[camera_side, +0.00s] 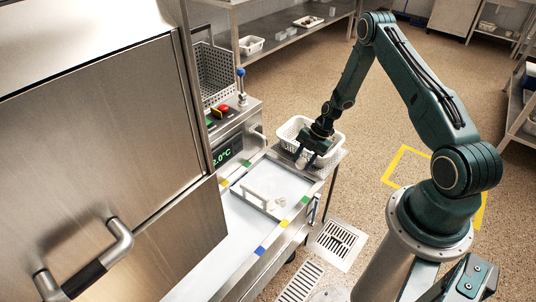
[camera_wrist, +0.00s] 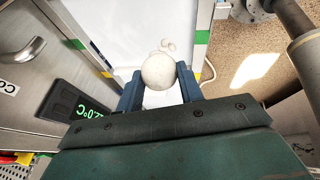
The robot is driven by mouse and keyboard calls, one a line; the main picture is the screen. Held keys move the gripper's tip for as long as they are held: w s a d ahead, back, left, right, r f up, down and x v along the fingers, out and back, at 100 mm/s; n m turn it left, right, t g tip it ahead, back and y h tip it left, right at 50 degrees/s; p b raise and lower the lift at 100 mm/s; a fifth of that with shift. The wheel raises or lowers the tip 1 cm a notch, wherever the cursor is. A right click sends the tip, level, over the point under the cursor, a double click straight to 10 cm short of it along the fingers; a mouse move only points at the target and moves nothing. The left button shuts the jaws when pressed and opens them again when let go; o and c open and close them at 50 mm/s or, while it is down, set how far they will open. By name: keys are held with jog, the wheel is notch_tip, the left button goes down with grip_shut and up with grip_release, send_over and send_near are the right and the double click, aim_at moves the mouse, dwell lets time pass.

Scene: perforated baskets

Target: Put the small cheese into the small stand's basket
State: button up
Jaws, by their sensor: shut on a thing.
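My gripper (camera_side: 303,155) is shut on a pale round cheese (camera_wrist: 158,72), which sits between the two blue fingers (camera_wrist: 159,84) in the wrist view. In the side view the held cheese (camera_side: 301,162) shows as a small whitish shape below the gripper. It is held up near the white perforated basket (camera_side: 286,131) on the small metal stand (camera_side: 329,161). The gripper partly hides the basket's near right side. I cannot tell the exact height of the cheese relative to the rim. The basket does not show clearly in the wrist view.
A control panel with a green display (camera_side: 224,157) and a large steel machine (camera_side: 100,150) stand left. Open floor lies right.

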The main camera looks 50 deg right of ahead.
aim_at(304, 159)
notch_tip(304, 159, up, 6)
jog(key=shift+r, duration=0.1)
jog(key=w+d+m+t+h, duration=0.1)
jog(key=w+d+m, duration=0.1)
jog(key=d+m, duration=0.1)
jog(key=w+d+f+m+t+h, duration=0.1)
jog(key=w+d+m+h, duration=0.1)
jog(key=m, duration=0.3)
jog(key=w+d+f+m+t+h, duration=0.1)
jog(key=w+d+m, duration=0.2)
jog(key=d+m, duration=0.1)
jog(key=shift+w+d+f+m+h, duration=0.15)
jog(key=shift+d+m+h, duration=0.15)
jog(key=shift+d, duration=0.25)
jog(key=w+d+r+m+g+h, duration=0.2)
jog(key=w+d+m+h, duration=0.2)
jog(key=w+d+m, duration=0.5)
jog(key=s+f+m, duration=0.1)
jog(key=s+f, duration=0.1)
jog(key=f, duration=0.1)
jog(key=a+f+m, duration=0.1)
jog(key=shift+s+a+f+m, duration=0.1)
jog(key=shift+s+f+m, duration=0.2)
jog(key=shift+s+f, duration=0.1)
jog(key=shift+f, duration=0.15)
jog(key=shift+f, duration=4.2)
